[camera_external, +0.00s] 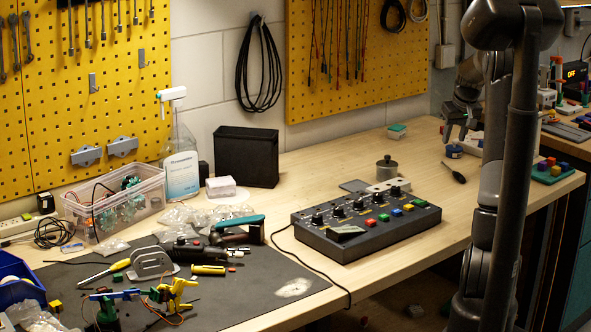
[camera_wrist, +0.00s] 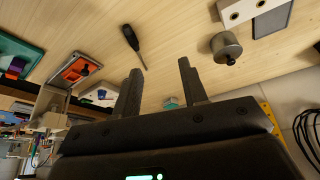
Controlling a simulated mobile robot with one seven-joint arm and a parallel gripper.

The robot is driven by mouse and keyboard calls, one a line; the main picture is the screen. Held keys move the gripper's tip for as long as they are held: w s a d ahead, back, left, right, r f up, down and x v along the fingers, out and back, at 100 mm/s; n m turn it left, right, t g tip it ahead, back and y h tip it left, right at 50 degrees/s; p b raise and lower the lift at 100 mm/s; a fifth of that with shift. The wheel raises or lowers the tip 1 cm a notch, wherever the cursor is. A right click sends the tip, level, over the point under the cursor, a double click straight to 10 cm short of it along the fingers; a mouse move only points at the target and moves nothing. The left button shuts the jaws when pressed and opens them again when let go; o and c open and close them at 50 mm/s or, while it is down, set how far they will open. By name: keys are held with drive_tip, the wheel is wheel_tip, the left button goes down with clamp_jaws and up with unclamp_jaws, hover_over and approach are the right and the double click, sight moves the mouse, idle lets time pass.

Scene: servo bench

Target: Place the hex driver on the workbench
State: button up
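A small black-handled driver (camera_external: 454,173), which looks like the hex driver, lies on the wooden workbench (camera_external: 330,160) toward its right end. In the wrist view the driver (camera_wrist: 131,38) lies flat, handle toward the top and thin shaft pointing toward my fingers. My gripper (camera_external: 458,132) is above the bench, behind the driver in the external view. In the wrist view my gripper (camera_wrist: 160,66) has its two fingers well apart with nothing between them. The driver is outside the fingers, apart from them.
A metal cylinder with a knob (camera_external: 387,168) and a white block with holes (camera_external: 388,187) stand left of the driver. A black control box (camera_external: 365,222) sits nearer the front edge. A green tray with colored blocks (camera_external: 553,172) is to the right. Bare wood surrounds the driver.

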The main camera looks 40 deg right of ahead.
drive_tip(key=s+a+r+n, duration=0.1)
drive_tip(key=s+a+r, duration=0.15)
drive_tip(key=a, duration=0.65)
drive_tip(key=s+a+r+n, duration=0.1)
drive_tip(key=s+a+r, duration=0.15)
drive_tip(key=a, duration=0.65)
drive_tip(key=s+a+r, duration=0.1)
drive_tip(key=a+r, duration=0.2)
drive_tip(key=a, duration=0.6)
drive_tip(key=s+a+f+n+t+y, duration=0.1)
drive_tip(key=s+a+f+n, duration=0.1)
drive_tip(key=s+a, duration=1.2)
drive_tip(key=shift+s+a+f+t+y, duration=0.15)
drive_tip(key=shift+s+f+t+y, duration=0.2)
drive_tip(key=shift+s+f, duration=0.6)
drive_tip(key=shift+s+r, duration=0.25)
